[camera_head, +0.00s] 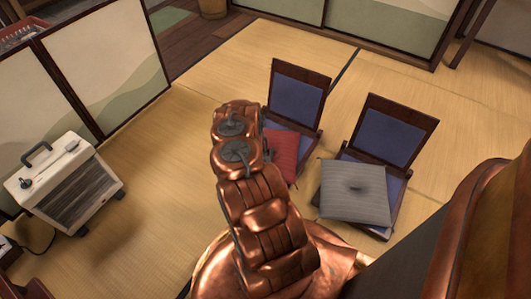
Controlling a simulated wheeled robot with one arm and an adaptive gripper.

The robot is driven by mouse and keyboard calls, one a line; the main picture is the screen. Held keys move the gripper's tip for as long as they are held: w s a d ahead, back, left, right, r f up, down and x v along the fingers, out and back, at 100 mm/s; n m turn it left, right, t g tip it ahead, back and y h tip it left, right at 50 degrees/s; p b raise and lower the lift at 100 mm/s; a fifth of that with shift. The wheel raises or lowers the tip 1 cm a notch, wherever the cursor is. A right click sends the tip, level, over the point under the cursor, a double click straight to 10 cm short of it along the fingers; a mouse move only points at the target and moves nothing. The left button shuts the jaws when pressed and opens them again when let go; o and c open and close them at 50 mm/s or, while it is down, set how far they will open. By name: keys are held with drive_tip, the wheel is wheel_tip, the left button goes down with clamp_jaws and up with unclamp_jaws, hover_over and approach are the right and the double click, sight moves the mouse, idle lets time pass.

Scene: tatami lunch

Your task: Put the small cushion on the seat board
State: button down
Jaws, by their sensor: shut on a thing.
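Two low floor chairs stand on the tatami, each with a dark wood frame and blue pads: a left one (298,97) and a right one (399,133). A red cushion (284,152) shows at the left chair's seat, and its left part is hidden behind my arm. I cannot tell whether it rests on that seat board or is held above it. A grey tufted cushion (355,191) lies over the right chair's seat and overhangs its front left. My copper arm rises in the middle of the view, and its fingers are hidden behind it.
A white heater-like box (68,182) with a black handle stands at the left by painted sliding panels (108,62). Its cord runs on the floor. The tatami (160,185) between the box and my arm is clear. More panels line the back.

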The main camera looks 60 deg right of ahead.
drive_tip(key=c, duration=0.7)
unclamp_jaws()
drive_tip(key=shift+r, duration=0.1)
